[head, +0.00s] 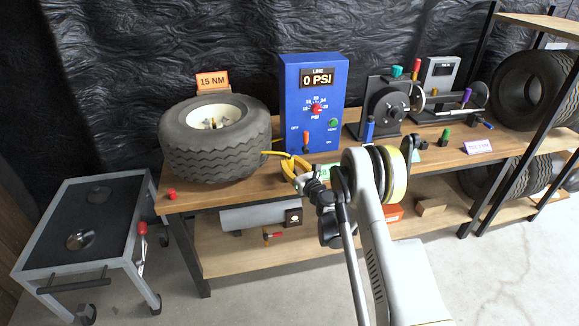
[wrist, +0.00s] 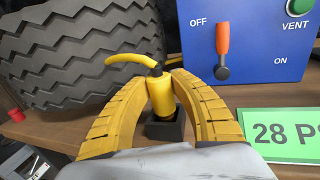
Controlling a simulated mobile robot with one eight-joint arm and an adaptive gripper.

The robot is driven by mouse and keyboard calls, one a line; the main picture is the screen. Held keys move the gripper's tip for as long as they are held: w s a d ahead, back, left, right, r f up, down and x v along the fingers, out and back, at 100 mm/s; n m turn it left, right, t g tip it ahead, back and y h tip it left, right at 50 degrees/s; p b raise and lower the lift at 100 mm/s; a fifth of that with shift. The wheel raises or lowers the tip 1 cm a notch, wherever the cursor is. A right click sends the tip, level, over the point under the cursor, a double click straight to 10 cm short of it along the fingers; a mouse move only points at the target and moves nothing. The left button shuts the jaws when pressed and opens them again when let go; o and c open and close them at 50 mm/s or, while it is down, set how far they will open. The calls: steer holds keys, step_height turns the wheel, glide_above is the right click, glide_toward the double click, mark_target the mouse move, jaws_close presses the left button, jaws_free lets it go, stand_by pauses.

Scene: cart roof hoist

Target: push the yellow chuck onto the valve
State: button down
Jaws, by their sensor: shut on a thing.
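The yellow chuck (wrist: 161,96) stands upright between the yellow fingers of my gripper (wrist: 163,82), which is shut on it. The chuck's lower end is at a black square holder (wrist: 164,130) on the bench; I cannot tell if it still rests inside. A yellow hose (wrist: 128,60) bends from the chuck's black top to the left. In the head view my gripper (head: 291,172) is over the bench, right of the tyre (head: 215,150). The tyre lies flat with a pale hub (head: 212,118). I cannot make out the valve.
A blue panel (head: 335,90) reading 0 PSI stands behind my gripper, with an orange-handled lever (wrist: 223,45). A green sign (wrist: 282,134) is at right in the wrist view. A red cap (head: 171,194) lies on the bench (head: 200,200) front left. A cart (head: 75,220) stands left.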

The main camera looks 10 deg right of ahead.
step_height(320, 180, up, 4)
steer(key=shift+p, duration=1.2)
steer(key=s+d+r+p, duration=0.55)
steer(key=d+r, duration=0.25)
steer(key=d, duration=0.2)
step_height(320, 180, up, 20)
steer(key=p, duration=0.9)
steer(key=shift+s, duration=0.3)
steer(key=shift+a+f, duration=0.1)
steer(key=shift+w+a+f+b, duration=0.45)
steer(key=shift+a+b, duration=0.2)
steer(key=shift+a, duration=0.05)
